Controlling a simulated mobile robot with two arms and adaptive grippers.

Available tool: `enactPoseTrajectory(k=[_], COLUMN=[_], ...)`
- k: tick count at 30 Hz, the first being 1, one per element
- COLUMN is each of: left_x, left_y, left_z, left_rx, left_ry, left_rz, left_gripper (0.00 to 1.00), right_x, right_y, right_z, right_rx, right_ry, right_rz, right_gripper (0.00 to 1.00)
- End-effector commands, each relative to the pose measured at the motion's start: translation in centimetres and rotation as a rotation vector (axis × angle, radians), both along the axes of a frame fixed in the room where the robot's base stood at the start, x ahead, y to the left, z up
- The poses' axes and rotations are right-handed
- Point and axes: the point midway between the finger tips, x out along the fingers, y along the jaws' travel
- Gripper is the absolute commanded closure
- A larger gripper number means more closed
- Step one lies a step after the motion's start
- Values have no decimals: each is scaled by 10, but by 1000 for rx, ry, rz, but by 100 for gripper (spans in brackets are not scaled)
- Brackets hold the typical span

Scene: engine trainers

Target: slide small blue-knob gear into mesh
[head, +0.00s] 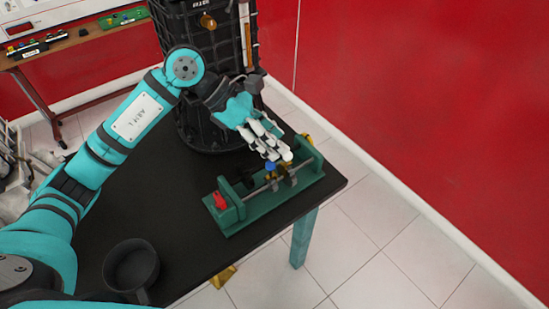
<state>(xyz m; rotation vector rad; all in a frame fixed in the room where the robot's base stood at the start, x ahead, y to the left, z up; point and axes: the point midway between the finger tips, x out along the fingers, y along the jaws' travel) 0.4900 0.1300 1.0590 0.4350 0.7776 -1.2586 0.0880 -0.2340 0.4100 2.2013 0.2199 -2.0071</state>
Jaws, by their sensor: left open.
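The green gear trainer (240,222) lies on the black table near its right edge, with upright end plates and a metal shaft between them. A small blue knob (271,167) shows at the middle of the shaft, beside brass-coloured gear parts (288,174). Whether the gears mesh is too small to tell. My right gripper is out of view.
A black engine cylinder (207,125) stands behind the gripper at the back of the table. A dark round cup (131,267) sits at the table's near left. The black table top (165,215) is clear between them. A red wall (430,100) rises at right.

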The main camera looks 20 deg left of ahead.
Motion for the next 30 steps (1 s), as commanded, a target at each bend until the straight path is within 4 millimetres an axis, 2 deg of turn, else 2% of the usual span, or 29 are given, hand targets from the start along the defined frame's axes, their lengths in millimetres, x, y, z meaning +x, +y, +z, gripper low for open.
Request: enactPoseTrajectory(k=[1, 3, 6, 8, 14, 30], left_x=[6, 9, 11, 11, 13, 26], left_y=[24, 50, 75, 81, 74, 31], left_z=[-2, -4, -5, -7, -28, -134], left_rx=[112, 235, 338, 367, 377, 372], left_ry=[-12, -14, -10, -5, 1, 1], left_rz=[3, 6, 14, 17, 14, 16], left_gripper=[54, 54, 54, 54, 54, 54], right_x=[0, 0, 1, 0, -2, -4], right_y=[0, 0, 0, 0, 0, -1], right_z=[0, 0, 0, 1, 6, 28], right_rx=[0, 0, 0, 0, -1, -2], right_ry=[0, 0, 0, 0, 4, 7], right_rz=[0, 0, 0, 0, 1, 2], right_gripper=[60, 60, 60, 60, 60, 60])
